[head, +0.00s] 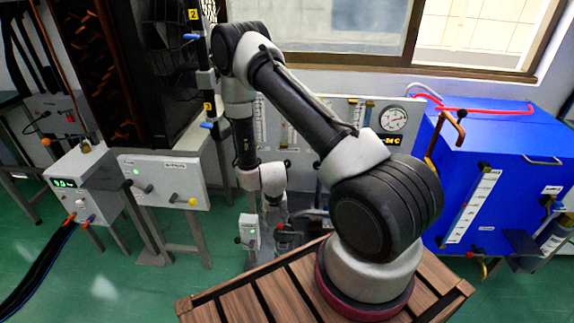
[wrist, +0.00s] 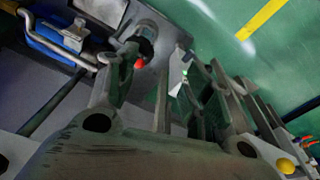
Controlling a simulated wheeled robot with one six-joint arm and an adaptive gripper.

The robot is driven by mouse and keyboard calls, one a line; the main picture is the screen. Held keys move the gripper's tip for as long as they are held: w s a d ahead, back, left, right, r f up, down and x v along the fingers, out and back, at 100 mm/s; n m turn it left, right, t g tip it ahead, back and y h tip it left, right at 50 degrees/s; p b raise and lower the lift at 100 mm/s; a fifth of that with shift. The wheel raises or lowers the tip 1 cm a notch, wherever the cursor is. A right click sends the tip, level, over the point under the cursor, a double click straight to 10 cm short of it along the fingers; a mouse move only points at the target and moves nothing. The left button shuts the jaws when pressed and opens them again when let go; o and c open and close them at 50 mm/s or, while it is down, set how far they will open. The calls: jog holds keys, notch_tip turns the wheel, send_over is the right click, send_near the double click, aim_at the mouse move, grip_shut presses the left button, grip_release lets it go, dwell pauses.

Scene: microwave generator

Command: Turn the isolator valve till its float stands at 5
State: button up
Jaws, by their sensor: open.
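My gripper (head: 272,208) hangs low in front of the grey gauge panel in the head view. In the wrist view my gripper (wrist: 160,80) has its fingers apart, with nothing clearly held between them. A black fitting with a red tip (wrist: 140,63) shows beyond the left finger, and a small green light (wrist: 185,73) shows between the fingers. The gauge panel (head: 338,112) carries several upright float tubes (head: 259,120), partly hidden behind my arm. I cannot tell which valve is the isolator's, and its float reading is too small to read.
A small box with a green light (head: 249,230) stands close to my gripper. A blue cabinet (head: 500,150) with a white scale (head: 472,205) is at right. A white box with a yellow knob (head: 165,180) is at left. Green floor is open at left.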

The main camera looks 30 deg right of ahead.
jog(key=w+d+f+m+t+h, duration=0.1)
jog(key=w+d+f+t+h, duration=0.15)
jog(key=d+f, duration=0.4)
jog(key=m+t+h, duration=0.2)
jog(key=t+h, duration=0.5)
jog(key=t, duration=0.4)
send_near(287, 165)
jog(key=x, duration=0.4)
jog(key=shift+g, duration=0.25)
jog(key=x, duration=0.5)
jog(key=shift+w+d+r, duration=0.1)
jog(key=shift+w+d, duration=0.1)
jog(key=shift+w, duration=0.15)
jog(key=shift+w+d, duration=0.3)
jog(key=shift+w, duration=0.2)
jog(key=shift+c, duration=0.2)
